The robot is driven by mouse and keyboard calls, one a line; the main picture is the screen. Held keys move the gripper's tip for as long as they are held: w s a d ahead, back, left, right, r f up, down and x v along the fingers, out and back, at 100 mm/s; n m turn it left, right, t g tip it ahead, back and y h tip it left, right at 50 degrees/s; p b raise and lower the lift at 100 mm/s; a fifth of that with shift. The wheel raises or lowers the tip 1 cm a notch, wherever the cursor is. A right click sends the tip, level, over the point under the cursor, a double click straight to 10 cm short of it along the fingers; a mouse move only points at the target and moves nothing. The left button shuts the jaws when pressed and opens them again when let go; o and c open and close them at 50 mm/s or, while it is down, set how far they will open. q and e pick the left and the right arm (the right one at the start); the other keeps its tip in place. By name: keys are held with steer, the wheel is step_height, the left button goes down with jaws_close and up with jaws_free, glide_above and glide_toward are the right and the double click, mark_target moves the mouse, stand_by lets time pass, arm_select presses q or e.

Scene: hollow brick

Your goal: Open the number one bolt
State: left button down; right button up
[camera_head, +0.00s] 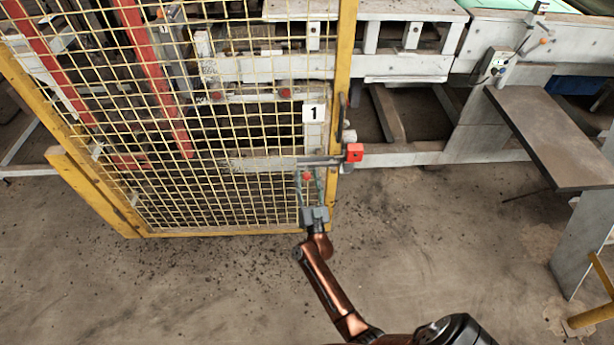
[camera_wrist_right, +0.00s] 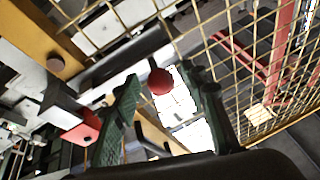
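The number one bolt (camera_head: 322,161) is a grey horizontal bar on the yellow mesh gate, below a white plate marked 1 (camera_head: 314,113). Its red ball knob (camera_head: 307,176) also shows in the right wrist view (camera_wrist_right: 160,82). A red block (camera_head: 354,153) sits at the bolt's right end, by the yellow post. My right gripper (camera_head: 309,184) is at the knob. In the right wrist view its two green fingers are apart, with the knob showing between their tips; I cannot tell whether they touch it. My left gripper is not in view.
The yellow mesh gate (camera_head: 230,232) stands in front of red and grey machinery. A grey shelf plate (camera_head: 555,135) juts out at the right. The concrete floor (camera_head: 200,290) in front of the gate is open, with scattered debris.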

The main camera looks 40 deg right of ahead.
steer(key=v, duration=1.1)
steer(key=shift+s, duration=0.2)
steer(key=shift+a+f, duration=0.1)
